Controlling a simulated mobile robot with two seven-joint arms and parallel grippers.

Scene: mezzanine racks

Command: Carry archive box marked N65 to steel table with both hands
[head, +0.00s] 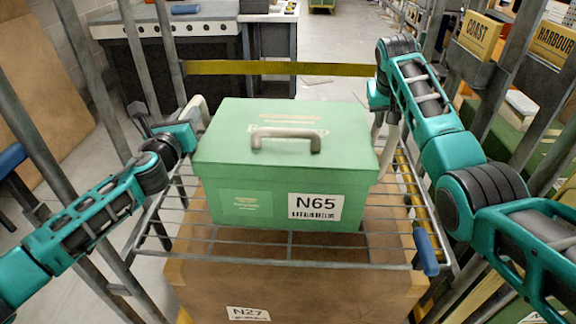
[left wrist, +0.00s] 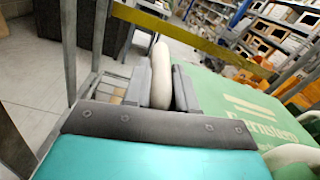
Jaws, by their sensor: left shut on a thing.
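The green archive box (head: 285,155) marked N65 is level in front of me, over a wire rack. It has a grey handle on its lid and pale handles on its sides. My left gripper (head: 192,125) is at its left side. In the left wrist view my left gripper (left wrist: 160,88) is shut on the pale side handle (left wrist: 161,70), beside the green lid (left wrist: 245,115). My right gripper (head: 382,100) is at the right side handle (head: 392,132); its fingers are too hidden to tell their state. I cannot tell whether the box touches the rack.
A brown box (head: 290,285) marked N27 is below the wire rack (head: 160,225). A yellow bar (head: 280,68) crosses behind. A dark bench (head: 215,28) with a grey top stands at the back left. Metal posts flank both arms.

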